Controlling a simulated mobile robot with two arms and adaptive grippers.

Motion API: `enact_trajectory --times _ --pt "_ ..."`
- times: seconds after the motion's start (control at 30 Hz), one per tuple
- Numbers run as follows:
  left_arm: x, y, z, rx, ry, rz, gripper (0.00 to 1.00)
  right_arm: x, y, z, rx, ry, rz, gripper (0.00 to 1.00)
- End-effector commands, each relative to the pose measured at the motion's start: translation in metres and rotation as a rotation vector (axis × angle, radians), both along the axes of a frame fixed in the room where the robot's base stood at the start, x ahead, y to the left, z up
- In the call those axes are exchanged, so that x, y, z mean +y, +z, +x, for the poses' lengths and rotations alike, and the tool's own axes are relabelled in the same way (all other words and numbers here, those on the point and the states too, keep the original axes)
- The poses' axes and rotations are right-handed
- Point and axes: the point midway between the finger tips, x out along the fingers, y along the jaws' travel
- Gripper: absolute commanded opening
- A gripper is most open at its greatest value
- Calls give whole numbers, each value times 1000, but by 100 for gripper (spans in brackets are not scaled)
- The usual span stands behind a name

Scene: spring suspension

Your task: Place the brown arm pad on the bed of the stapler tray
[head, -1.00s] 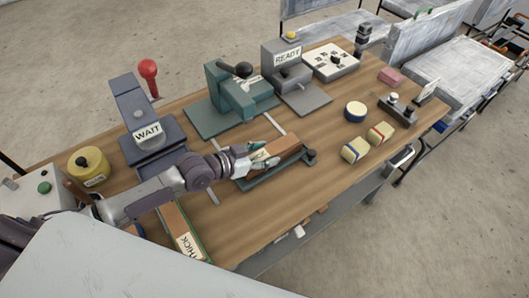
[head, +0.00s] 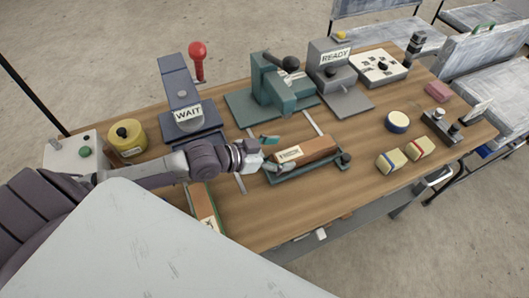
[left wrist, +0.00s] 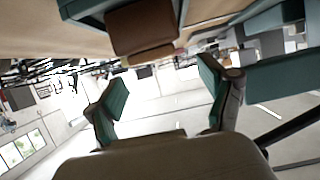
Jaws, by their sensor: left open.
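The brown arm pad (head: 318,148), with a white label on its left end, lies lengthwise on the long teal stapler tray (head: 330,171), which has a dark knob at its right end. My left gripper (head: 271,153) is open at the left end of the pad, with its teal fingers spread and nothing held. In the left wrist view the fingers (left wrist: 163,98) are wide apart and empty. The brown pad (left wrist: 145,27) shows beyond them at the top, against the teal tray (left wrist: 90,8). My right gripper is not in view.
The teal stapler (head: 275,88) and a grey READY station (head: 335,75) stand behind. The WAIT station (head: 180,100) and a yellow drum (head: 126,138) are at left. Another brown piece (head: 203,205) lies near the front edge. Two cream blocks (head: 390,162) (head: 420,147) sit right, with bare wood between.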

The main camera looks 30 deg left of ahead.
Motion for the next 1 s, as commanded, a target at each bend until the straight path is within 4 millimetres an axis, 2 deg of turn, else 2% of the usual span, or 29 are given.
enact_trajectory --times 0.13,0.3,1.0 --pt "18 11 -25 4 -3 5 82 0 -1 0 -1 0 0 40" --pt "30 19 -38 3 1 1 82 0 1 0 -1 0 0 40" --pt "33 23 -43 0 0 -1 82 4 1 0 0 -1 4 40"
